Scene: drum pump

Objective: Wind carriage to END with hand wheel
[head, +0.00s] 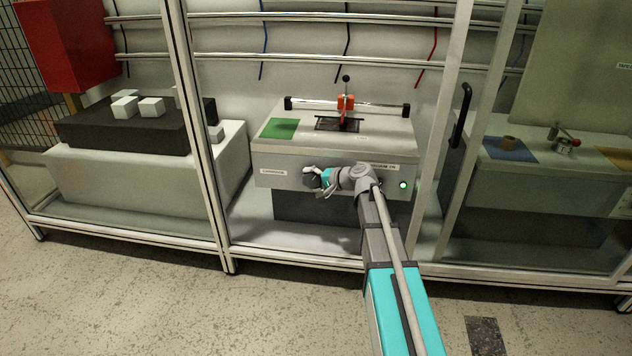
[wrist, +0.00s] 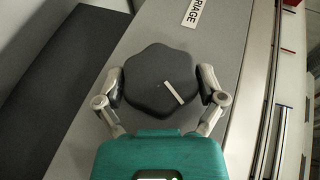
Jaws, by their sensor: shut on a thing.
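The hand wheel (wrist: 158,78) is a dark, lobed knob with a white mark on its face, on the front of the grey machine. In the wrist view my gripper (wrist: 164,86) has one finger on each side of it and is shut on it. In the head view my gripper (head: 318,180) is at the front panel, and the wheel is mostly hidden behind it. The carriage (head: 346,103) is an orange-red block with a black ball-topped lever.
A green patch (head: 280,129) lies on the machine top at left. Frame posts (head: 203,130) stand on both sides of the bay. A door with a black handle (head: 460,115) is at right. White blocks (head: 151,107) sit on a dark block at left. A green lamp (head: 403,185) is lit.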

